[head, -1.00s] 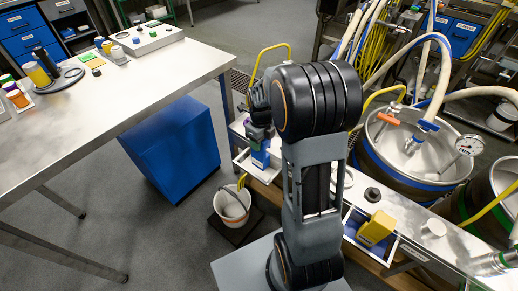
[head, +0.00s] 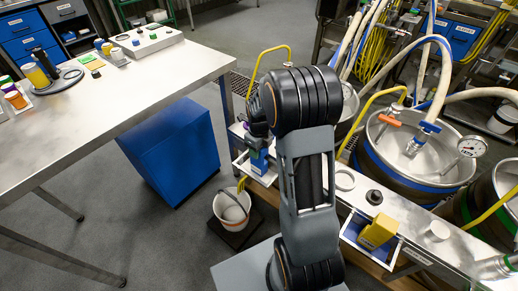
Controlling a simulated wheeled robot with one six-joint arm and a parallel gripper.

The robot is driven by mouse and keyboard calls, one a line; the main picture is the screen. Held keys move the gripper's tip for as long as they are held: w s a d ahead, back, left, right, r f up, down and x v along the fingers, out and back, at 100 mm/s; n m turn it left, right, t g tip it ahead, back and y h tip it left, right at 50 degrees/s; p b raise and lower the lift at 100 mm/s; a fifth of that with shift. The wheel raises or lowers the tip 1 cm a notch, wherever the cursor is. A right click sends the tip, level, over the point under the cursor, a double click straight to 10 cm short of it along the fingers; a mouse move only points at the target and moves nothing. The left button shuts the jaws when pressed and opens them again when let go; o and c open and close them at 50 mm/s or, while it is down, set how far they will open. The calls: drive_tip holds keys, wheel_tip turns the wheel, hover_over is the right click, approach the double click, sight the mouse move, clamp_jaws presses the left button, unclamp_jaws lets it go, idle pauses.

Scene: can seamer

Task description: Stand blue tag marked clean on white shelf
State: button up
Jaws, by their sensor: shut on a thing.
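My gripper (head: 257,143) is at the left end of the steel bench, partly hidden behind my own wrist. It points down and is shut on the blue tag (head: 259,164). The tag is upright, below the jaws. A white-rimmed shelf or tray (head: 242,166) lies right around and below the tag. I cannot tell whether the tag's lower edge touches it. The marking on the tag is too small to read.
A yellow block (head: 378,231) sits in a white-rimmed tray on the bench (head: 408,240), with a black knob and a white ring near it. A white bucket (head: 232,210) stands on the floor below. Steel kettles (head: 415,150) and hoses crowd the right. A long steel table (head: 120,110) is at left.

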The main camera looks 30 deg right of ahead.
drive_tip(key=shift+f, duration=0.25)
drive_tip(key=o, duration=1.2)
drive_tip(key=shift+r, duration=0.1)
